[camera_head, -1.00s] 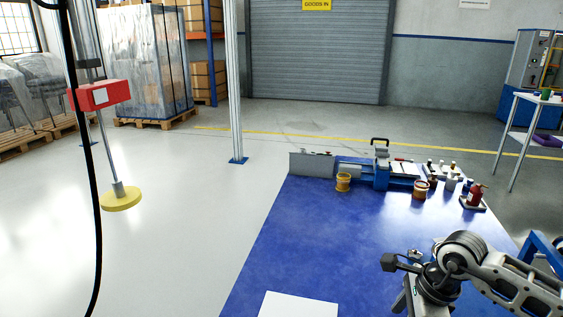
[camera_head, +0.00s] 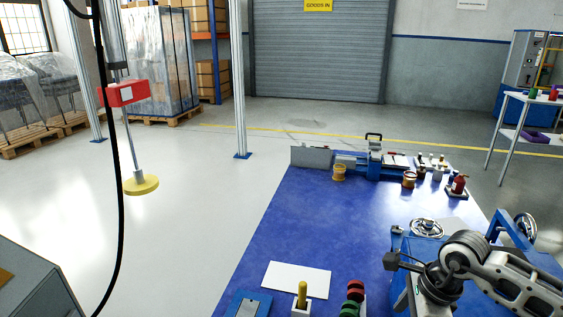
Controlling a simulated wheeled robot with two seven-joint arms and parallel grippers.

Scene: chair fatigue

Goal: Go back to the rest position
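My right arm (camera_head: 465,268) comes in from the lower right, bent over the right side of the blue tabletop (camera_head: 330,225). Its wrist end points down and left, with a small dark block (camera_head: 391,261) beside it. The fingers are not clear, so I cannot tell whether that gripper is open or shut. No held object shows. My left arm and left gripper are not in view.
A white sheet (camera_head: 296,280), a yellow-handled piece (camera_head: 302,294) and red and green buttons (camera_head: 355,291) lie near the front. A vise (camera_head: 375,162), cups and bottles stand at the back. A handwheel (camera_head: 427,228) is beside my arm. A red box on a pole (camera_head: 124,93) hangs left.

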